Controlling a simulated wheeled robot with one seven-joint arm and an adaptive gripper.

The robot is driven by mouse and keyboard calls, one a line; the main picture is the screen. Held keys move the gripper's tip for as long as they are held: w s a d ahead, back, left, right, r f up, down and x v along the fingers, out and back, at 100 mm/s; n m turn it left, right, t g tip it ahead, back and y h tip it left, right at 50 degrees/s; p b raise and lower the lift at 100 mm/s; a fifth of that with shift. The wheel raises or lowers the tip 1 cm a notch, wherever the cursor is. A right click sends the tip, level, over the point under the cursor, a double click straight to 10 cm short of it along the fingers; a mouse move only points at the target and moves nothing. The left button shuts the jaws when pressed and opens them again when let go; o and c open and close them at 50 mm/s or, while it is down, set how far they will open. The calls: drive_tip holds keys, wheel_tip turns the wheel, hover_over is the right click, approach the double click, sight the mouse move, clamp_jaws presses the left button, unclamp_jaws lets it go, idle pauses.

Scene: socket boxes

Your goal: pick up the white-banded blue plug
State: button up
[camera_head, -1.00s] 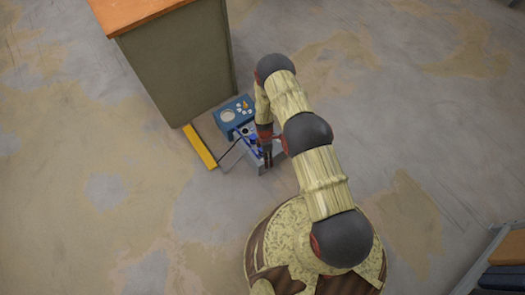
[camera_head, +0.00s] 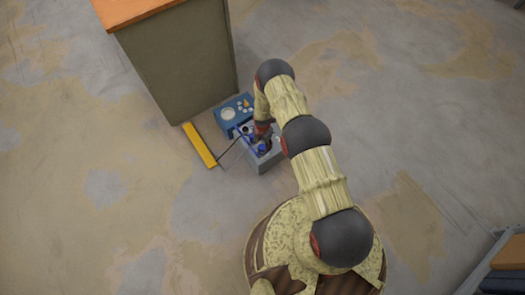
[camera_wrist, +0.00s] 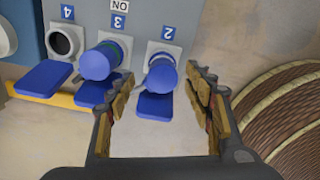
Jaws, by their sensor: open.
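The white-banded blue plug (camera_wrist: 161,76) sits in the socket marked 2 of a grey socket box (camera_wrist: 185,15), with a pale band near its base. A blue flap (camera_wrist: 155,106) hangs below it. In the wrist view my gripper (camera_wrist: 158,82) is open, one finger on each side of the plug's line; I cannot tell whether they touch it. In the head view the grey box (camera_head: 268,163) is partly hidden by my arm, and the plugs are too small to tell apart.
Socket 4 (camera_wrist: 64,42) is an open dark hole with its blue flap (camera_wrist: 43,78) down. A blue box (camera_head: 232,108) with round fittings stands beside the grey one. A cabinet (camera_head: 185,70) and a yellow strip (camera_head: 200,146) are to the left.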

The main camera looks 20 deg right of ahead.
sight(263, 146)
wheel_tip(263, 146, down, 4)
drive_tip(key=shift+s+d+f+b, duration=0.1)
drive_tip(key=shift+f+b, duration=0.05)
drive_tip(key=shift+b, duration=0.75)
drive_tip(key=shift+c, duration=1.2)
drive_tip(key=c, duration=1.1)
